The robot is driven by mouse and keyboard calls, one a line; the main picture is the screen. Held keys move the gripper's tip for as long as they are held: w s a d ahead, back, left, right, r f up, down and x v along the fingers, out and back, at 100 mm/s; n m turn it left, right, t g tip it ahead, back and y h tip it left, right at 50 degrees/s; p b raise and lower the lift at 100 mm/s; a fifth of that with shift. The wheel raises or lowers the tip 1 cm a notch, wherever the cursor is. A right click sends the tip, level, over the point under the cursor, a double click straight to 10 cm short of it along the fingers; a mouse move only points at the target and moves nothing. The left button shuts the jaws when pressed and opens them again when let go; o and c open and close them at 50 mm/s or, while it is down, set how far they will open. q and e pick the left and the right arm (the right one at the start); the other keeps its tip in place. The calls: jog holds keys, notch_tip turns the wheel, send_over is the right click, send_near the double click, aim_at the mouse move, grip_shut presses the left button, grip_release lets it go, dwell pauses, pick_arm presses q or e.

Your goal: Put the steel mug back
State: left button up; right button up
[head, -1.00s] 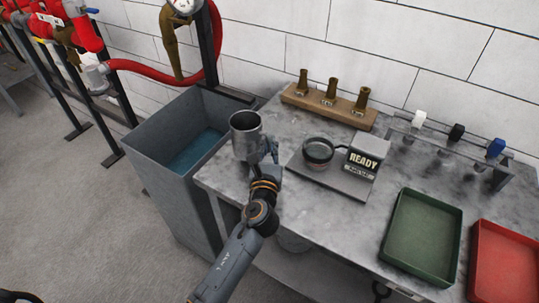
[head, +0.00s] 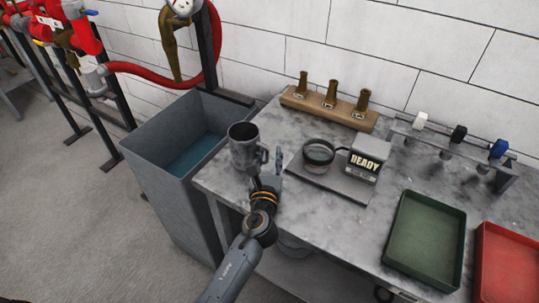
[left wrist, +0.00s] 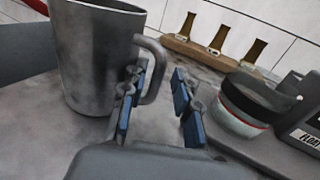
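The steel mug (head: 243,146) is upright at the left end of the grey bench and appears to stand on its top. Its handle points right. My left gripper (head: 267,172) is just right of and in front of the mug. In the left wrist view the gripper's blue-padded fingers (left wrist: 157,105) are apart. The handle shows at the left finger and the gap; whether they touch is unclear. My right gripper is not in view.
A scale (head: 335,183) with a small round vessel (head: 318,153) stands close right of my gripper. A wooden block with brass nozzles (head: 329,108) is behind. A water tank (head: 150,165) adjoins the bench's left end. Green (head: 425,240) and red (head: 508,265) trays lie right.

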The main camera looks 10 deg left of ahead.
pick_arm(q)
jog(key=shift+r, duration=0.15)
jog(key=s, duration=0.8)
jog(key=s+d, duration=0.1)
jog(key=s, duration=0.3)
jog(key=shift+d+b, duration=0.1)
jog(key=shift+b, duration=0.3)
